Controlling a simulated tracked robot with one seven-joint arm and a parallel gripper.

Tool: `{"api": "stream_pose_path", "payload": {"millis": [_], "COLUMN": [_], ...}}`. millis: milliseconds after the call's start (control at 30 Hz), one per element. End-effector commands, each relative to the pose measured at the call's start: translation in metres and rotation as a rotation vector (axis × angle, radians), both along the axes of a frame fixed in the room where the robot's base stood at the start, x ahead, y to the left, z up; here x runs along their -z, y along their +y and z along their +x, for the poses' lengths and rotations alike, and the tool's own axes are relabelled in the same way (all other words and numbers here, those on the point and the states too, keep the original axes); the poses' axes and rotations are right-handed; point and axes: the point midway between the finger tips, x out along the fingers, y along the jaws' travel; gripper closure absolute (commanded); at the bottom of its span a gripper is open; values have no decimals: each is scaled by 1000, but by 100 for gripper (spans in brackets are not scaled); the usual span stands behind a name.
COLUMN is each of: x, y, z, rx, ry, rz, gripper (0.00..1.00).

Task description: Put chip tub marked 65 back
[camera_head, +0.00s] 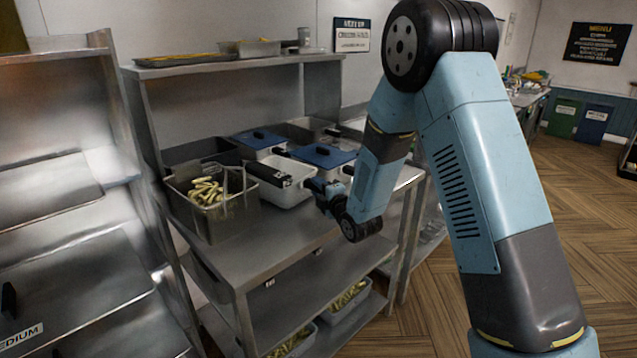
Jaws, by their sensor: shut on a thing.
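A grey metal tub of chips (207,192) is at the left of the steel counter in the head camera view. It looks upright, low over or on the counter; I cannot tell which. No number is readable on it. My gripper (268,174) reaches in from the right, dark and small, at the tub's right side. It is shut at the tub's near right rim or handle, and the exact grip is hard to see. A white tub (287,192) lies just behind and below my gripper, partly hidden by it.
Two blue-lidded tubs (322,155) (259,139) stand behind on the counter (255,250). An upper shelf (235,64) carries trays. Chip tubs (345,306) sit on the lower shelf. A steel unit (70,230) stands close at left. The counter's front part is clear.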

Motion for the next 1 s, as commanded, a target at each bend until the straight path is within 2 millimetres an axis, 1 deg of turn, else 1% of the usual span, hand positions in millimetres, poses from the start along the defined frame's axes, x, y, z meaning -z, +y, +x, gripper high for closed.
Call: {"api": "stream_pose_path", "payload": {"millis": [100,567,1000], "x": [4,5,11], "y": [0,0,1], "z": [0,0,0], "rx": [0,0,-1], "ry": [-1,-2,-1], "rz": [1,1,1], "gripper": [100,100,100]}}
